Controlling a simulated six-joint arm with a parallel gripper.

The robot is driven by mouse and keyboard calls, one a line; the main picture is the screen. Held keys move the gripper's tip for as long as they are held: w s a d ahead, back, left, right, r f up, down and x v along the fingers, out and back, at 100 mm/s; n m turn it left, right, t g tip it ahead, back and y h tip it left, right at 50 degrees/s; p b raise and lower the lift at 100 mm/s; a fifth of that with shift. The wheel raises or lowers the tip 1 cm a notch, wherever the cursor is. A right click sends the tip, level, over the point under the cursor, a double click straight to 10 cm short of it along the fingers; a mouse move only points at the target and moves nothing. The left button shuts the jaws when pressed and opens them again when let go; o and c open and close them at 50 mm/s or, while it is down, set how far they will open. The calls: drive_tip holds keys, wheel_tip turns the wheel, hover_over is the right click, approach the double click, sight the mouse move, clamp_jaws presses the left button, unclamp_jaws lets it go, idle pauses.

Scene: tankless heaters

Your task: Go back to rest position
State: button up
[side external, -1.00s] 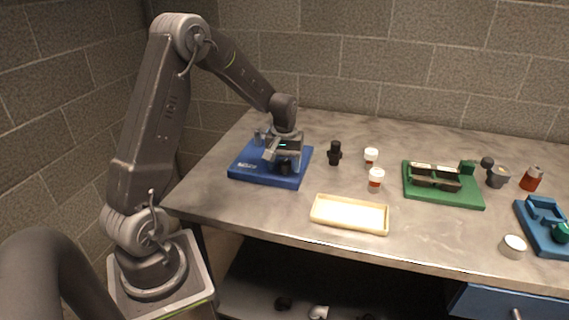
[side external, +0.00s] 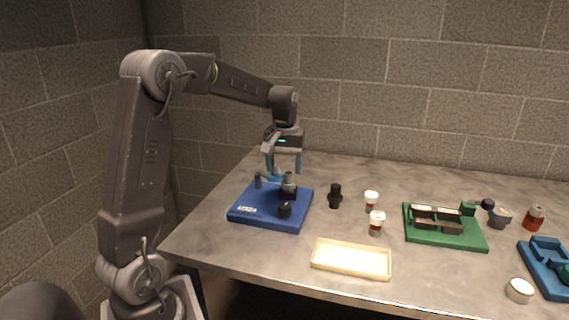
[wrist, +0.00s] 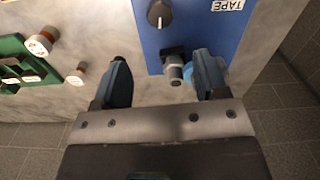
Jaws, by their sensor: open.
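My gripper (side external: 284,166) is open and empty, raised above the back part of the blue fixture board (side external: 250,214). A black knob (side external: 285,210) sits at the board's front. Part of a light blue piece shows behind the fitting.
A black fitting (side external: 335,196) and two white-capped bottles (side external: 371,201) (side external: 377,223) stand right of the board. A cream tray (side external: 351,272) lies at the table's front edge. A green fixture (side external: 445,243) and a blue fixture (side external: 548,281) are farther right. Space above the table is clear.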

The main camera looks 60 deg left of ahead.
drive_tip(key=shift+r, duration=0.2)
drive_tip(key=s+d+r+m+t, duration=0.1)
drive_tip(key=s+d+r+m, duration=0.2)
drive_tip(key=d, duration=0.4)
drive_tip(key=s+d+r+m+t, duration=0.1)
drive_tip(key=s+d+r+m, duration=0.1)
drive_tip(key=s+d+r, duration=0.3)
drive_tip(key=s+d+f+m+t, duration=0.3)
drive_tip(key=s+d+f+m, duration=0.1)
drive_tip(key=s+d, duration=0.6)
drive_tip(key=shift+s+d+f+m+t, duration=0.2)
drive_tip(key=shift+m+t, duration=0.1)
drive_tip(key=shift+m, duration=0.2)
